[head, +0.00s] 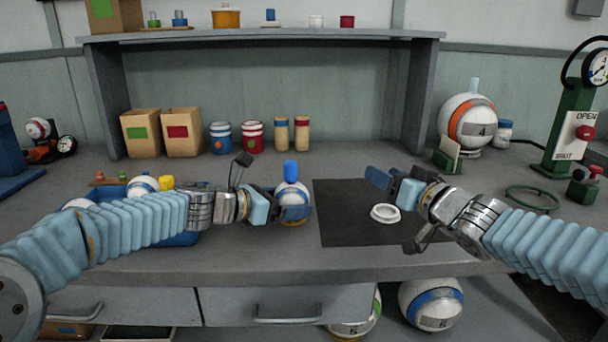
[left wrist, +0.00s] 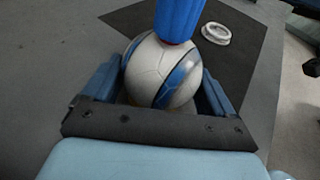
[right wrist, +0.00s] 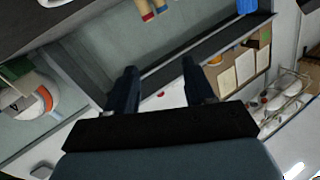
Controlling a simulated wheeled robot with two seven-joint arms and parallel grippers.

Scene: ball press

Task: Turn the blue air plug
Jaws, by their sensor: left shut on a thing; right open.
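A white ball with blue bands (head: 293,204) stands at the middle of the bench, left of the dark mat. The blue air plug (head: 291,171) sticks up from its top. In the left wrist view the ball (left wrist: 150,75) lies between the fingers and the blue plug (left wrist: 178,18) rises above it. My left gripper (head: 290,207) is shut on the ball, one finger on each side. My right gripper (head: 375,183) is open and empty over the right part of the mat, apart from the plug. Its fingers also show in the right wrist view (right wrist: 158,85).
A dark mat (head: 340,220) with a white ring (head: 385,213) lies right of the ball. A blue tray (head: 185,238) with small items is behind my left arm. A shelf (head: 260,37) spans the back. A green gauge stand (head: 568,125) and green hoop (head: 532,198) are at right.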

